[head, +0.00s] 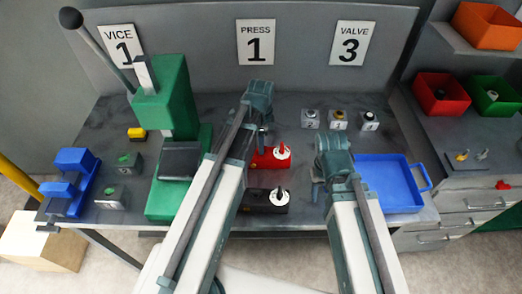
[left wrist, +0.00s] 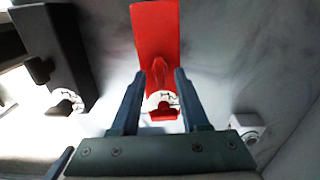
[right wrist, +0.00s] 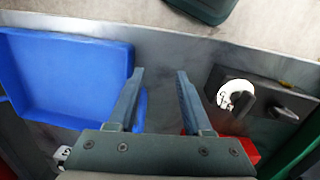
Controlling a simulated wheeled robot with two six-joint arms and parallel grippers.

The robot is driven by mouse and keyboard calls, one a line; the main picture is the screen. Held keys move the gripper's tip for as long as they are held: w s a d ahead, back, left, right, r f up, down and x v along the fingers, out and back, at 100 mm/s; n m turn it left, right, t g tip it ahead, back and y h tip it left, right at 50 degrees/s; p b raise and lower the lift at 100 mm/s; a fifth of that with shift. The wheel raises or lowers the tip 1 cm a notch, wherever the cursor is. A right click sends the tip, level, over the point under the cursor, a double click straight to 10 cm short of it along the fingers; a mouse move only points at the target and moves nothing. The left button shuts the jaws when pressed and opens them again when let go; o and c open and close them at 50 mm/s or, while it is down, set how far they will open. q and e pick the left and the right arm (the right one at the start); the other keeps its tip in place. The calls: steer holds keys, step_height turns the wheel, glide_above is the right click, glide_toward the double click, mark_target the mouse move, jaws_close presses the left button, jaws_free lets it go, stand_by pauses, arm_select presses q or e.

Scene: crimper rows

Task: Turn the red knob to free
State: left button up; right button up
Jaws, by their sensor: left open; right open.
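The red knob (head: 281,152) sits on a white dial on a red box (head: 262,160) in the middle of the bench. In the left wrist view the red knob (left wrist: 160,72) lies between my left gripper's fingers, with the white dial (left wrist: 152,101) under it and the red box (left wrist: 155,30) beyond. The dial's marks are too small to read. My left gripper (left wrist: 161,73) is open, with a finger on each side of the knob; contact cannot be told. My right gripper (right wrist: 160,74) is open and empty, between the blue tray and the black knob's box.
A dark box (head: 262,203) with a black knob stands in front of the red box. A blue tray (head: 424,176) is at the right. Several small button boxes (head: 339,118) sit behind my right gripper.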

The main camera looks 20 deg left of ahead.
arm_select(q)
steer(key=shift+f, duration=0.35)
arm_select(e)
steer(key=shift+f, duration=0.35)
arm_select(q)
jaws_close()
steer(key=shift+n, duration=0.3)
steer(key=n, duration=0.8)
steer(key=shift+n, duration=0.3)
steer(key=n, duration=0.8)
steer(key=shift+n, duration=0.5)
